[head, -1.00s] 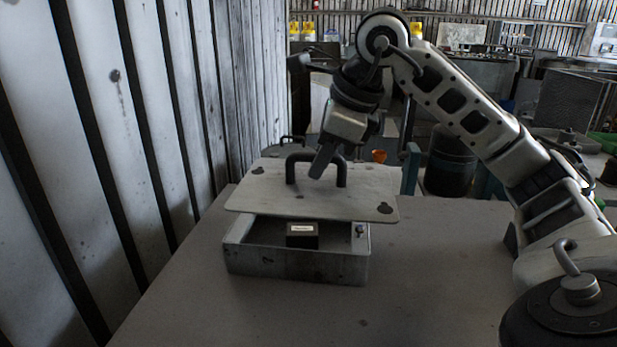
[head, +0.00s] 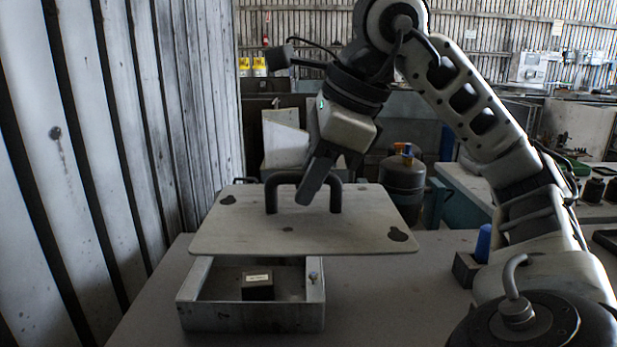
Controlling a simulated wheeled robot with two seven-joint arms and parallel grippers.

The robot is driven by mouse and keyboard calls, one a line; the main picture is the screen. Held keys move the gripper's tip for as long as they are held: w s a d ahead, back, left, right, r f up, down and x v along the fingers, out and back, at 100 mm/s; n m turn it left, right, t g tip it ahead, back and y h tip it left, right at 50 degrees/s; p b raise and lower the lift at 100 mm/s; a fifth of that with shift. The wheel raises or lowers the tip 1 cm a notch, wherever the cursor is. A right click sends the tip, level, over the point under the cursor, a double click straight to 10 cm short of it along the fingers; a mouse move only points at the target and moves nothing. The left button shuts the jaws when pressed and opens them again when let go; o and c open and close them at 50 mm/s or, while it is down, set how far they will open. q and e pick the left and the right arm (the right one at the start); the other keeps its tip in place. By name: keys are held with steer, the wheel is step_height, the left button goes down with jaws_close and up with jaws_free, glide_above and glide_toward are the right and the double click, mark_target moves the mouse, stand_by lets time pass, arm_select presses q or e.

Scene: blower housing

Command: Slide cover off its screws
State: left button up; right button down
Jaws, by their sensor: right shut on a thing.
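The cover (head: 300,230) is a pale flat plate with keyhole-shaped openings near its corners and a dark arched handle (head: 285,178) on top. It is held level above the back of the housing (head: 250,317), an open pale box on the table, and clear of it. A screw (head: 313,277) with a bluish head stands at the housing's right wall. The plate hides the housing's back part and any screws there. My right gripper (head: 317,187) is shut on the cover's handle from above. My left gripper is not in view.
A dark block with a white label (head: 257,287) sits inside the housing. A ribbed wall (head: 120,150) runs close along the left. The table (head: 390,300) is bare to the housing's right. A blue-topped object (head: 483,243) stands further right, near my arm.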

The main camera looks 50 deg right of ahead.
mark_target(297, 174)
steer(key=shift+r+p, duration=2)
steer(key=shift+r, duration=0.3)
steer(key=shift+f, duration=0.1)
